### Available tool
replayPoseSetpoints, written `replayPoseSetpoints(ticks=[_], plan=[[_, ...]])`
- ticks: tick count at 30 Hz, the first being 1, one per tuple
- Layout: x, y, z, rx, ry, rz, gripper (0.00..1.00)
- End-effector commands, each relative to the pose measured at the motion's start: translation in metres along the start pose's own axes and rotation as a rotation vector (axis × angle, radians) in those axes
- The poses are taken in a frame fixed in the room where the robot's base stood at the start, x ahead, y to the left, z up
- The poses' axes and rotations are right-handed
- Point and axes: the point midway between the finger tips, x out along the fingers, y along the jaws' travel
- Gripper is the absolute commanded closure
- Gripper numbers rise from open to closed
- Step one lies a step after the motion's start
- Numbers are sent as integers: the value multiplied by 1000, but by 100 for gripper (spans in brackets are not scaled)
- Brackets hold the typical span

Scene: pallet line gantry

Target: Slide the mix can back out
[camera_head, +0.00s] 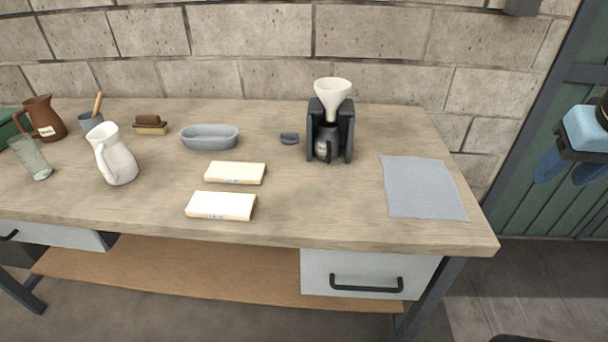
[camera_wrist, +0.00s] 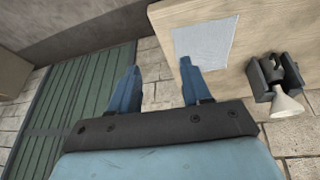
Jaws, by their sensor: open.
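A white funnel (camera_head: 332,93) rests on top of the stand, above the can. My gripper (camera_head: 570,168) is open and empty, off the right end of the bench and well apart from the can. Its blue fingers (camera_wrist: 158,82) are spread in the wrist view.
A grey cloth (camera_head: 424,187) lies right of the stand, a small dark piece (camera_head: 289,138) left of it. Two pale blocks (camera_head: 235,173) (camera_head: 221,206), a grey oval dish (camera_head: 209,137) and a white jug (camera_head: 115,155) stand further left. A block wall is close behind.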

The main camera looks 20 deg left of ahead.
Motion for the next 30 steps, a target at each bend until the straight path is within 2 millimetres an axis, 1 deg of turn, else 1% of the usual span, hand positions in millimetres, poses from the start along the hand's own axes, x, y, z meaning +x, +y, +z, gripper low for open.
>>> replayPoseSetpoints(ticks=[3, 10, 17, 23, 26, 29, 30], plan=[[18, -5, -8, -143, -104, 46, 52], [50, -18, -29, -453, -287, 175, 52], [80, -42, -56, -772, -427, 331, 52], [106, -77, -83, -1052, -507, 492, 52], [120, -100, -96, -1191, -533, 581, 52], [132, -127, -107, -1328, -547, 675, 52], [138, -140, -111, -1383, -548, 714, 52]])
